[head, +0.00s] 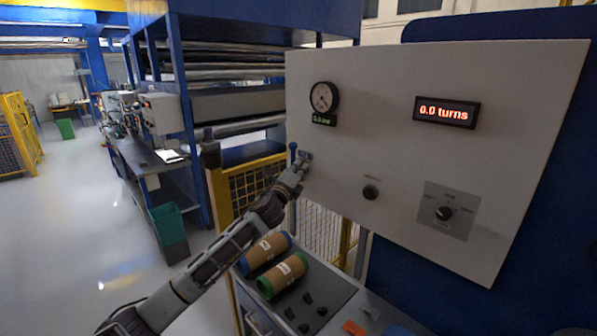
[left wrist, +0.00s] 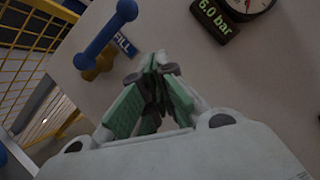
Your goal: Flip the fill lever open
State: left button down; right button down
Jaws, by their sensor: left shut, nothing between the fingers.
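The fill lever is a blue bar with rounded ends on a yellow mount, beside a blue FILL label (left wrist: 124,44). In the left wrist view the lever (left wrist: 105,35) is at upper left, slanting up to the right. In the head view the lever (head: 293,153) shows as a small upright blue piece at the left edge of the grey panel (head: 400,120). My left gripper (left wrist: 157,66) is shut and empty, with its fingertips just right of and below the lever, apart from it in that view. In the head view the gripper (head: 301,164) is close to the lever and partly covers it.
The panel carries a gauge (head: 323,97), whose display (left wrist: 216,18) reads 6.0 bar, a "0.0 turns" display (head: 446,112), a black knob (head: 370,192) and a selector (head: 444,213). Two rollers (head: 282,275) lie below on a tray. A yellow mesh fence (head: 250,185) stands behind the lever.

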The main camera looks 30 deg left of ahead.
pick_arm(q)
jog(key=shift+s+d, duration=0.1)
jog(key=shift+s, duration=0.5)
